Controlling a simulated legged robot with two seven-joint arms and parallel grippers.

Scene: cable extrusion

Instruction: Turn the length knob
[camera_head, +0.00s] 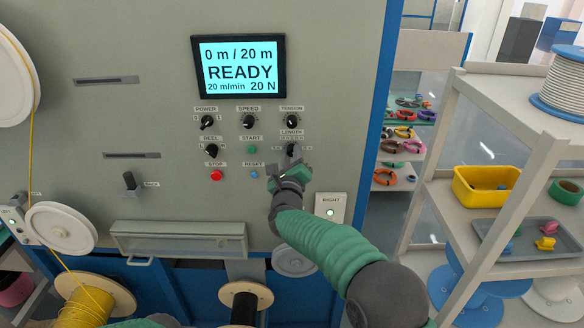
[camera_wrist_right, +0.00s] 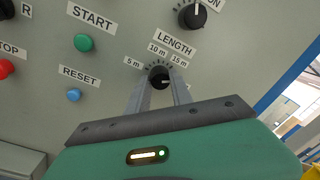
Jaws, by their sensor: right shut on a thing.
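The black length knob (camera_head: 293,148) is on the grey machine panel, under the LENGTH label and below the tension knob (camera_head: 292,121). My right gripper (camera_head: 290,158) reaches it from below and is shut on it. In the right wrist view, the two grey fingers (camera_wrist_right: 160,92) stand on either side of the length knob (camera_wrist_right: 159,76). The scale around it shows 5 m, 10 m and 15 m; other marks are hidden or too small to read. A light mark on the knob seems to point right. My left gripper is not in view.
The screen (camera_head: 238,67) reads 0 m / 20 m, READY, 20 m/min, 20 N. The green start button (camera_head: 252,150), blue reset button (camera_head: 254,174) and red stop button (camera_head: 216,175) lie left of the knob. A shelf rack (camera_head: 470,190) stands at right.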

